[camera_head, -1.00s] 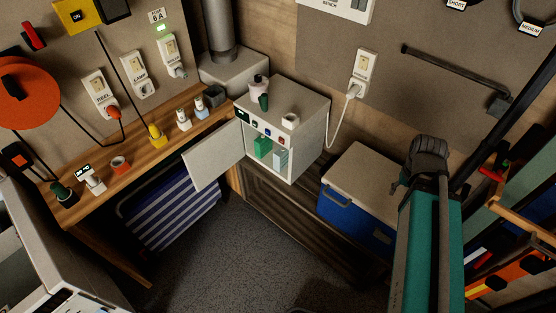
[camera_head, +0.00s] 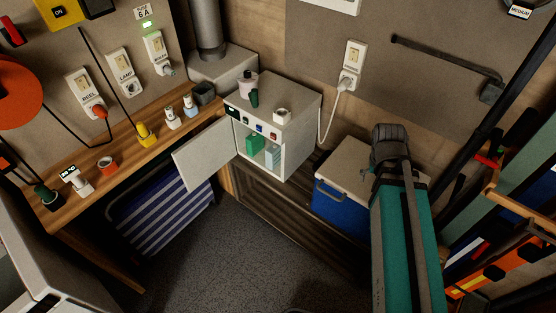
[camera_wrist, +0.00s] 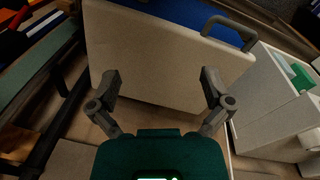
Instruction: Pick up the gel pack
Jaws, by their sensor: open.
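A small white cabinet (camera_head: 297,122) stands with its door (camera_head: 203,153) swung open to the left. Inside are a green block-like item (camera_head: 254,145) and a pale bluish item (camera_head: 273,157) to its right; I cannot tell for sure which is the gel pack. The green item also shows at the right edge of the wrist view (camera_wrist: 301,78). My gripper (camera_wrist: 160,75) is open and empty, above the cooler's pale lid, to the right of the cabinet. In the head view its fingers are not clearly seen.
The blue cooler (camera_head: 340,203) with a pale lid sits right of the cabinet. A power cord (camera_head: 331,112) runs from the cabinet to a wall outlet. A wooden bench (camera_head: 128,150) lies left. Floor in front is clear.

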